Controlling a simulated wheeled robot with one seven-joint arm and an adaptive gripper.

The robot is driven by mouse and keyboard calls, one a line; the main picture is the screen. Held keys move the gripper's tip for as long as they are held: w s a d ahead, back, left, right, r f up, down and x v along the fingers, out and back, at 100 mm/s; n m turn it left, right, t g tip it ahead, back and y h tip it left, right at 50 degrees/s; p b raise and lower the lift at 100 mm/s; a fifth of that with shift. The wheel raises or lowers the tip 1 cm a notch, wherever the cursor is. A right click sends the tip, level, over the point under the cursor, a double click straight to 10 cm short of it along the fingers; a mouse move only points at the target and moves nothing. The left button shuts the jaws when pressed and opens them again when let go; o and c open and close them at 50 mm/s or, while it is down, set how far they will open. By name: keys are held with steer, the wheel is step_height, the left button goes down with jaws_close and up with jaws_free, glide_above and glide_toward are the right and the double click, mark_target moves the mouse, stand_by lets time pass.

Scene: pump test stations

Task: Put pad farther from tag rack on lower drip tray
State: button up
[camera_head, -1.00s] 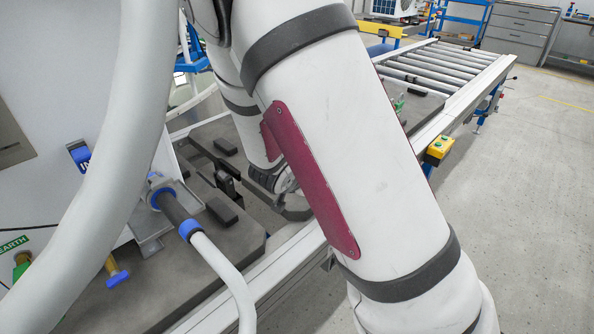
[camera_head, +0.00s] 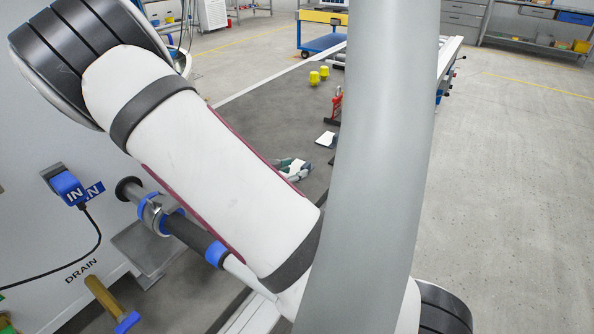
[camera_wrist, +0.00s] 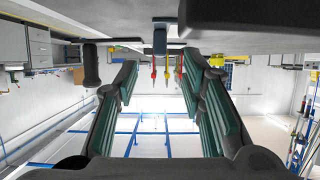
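My gripper (camera_wrist: 165,92) is open in the wrist view, with green-lined fingers and nothing between them. In the head view my arm covers much of the bench, and I cannot make out the gripper for certain. A grey metal tray (camera_head: 150,244) juts from the white cabinet above the DRAIN label; I cannot tell whether it is the lower drip tray. A small white flat piece (camera_head: 325,139) and a green-and-white item (camera_head: 293,169) lie on the dark bench top. I cannot tell whether either is a pad. No tag rack is clearly identifiable.
A hose fitting with blue rings (camera_head: 170,220) and a yellow-brown drain pipe (camera_head: 106,298) stick out from the cabinet. A red stand (camera_head: 336,106) and yellow cylinders (camera_head: 315,78) stand on the bench. Open floor (camera_head: 510,190) lies at right.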

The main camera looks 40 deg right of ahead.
mark_target(305, 165)
steer(key=b+x, duration=0.2)
steer(key=x, duration=0.4)
steer(key=shift+r, duration=0.1)
steer(key=shift+c, duration=0.3)
jaws_close()
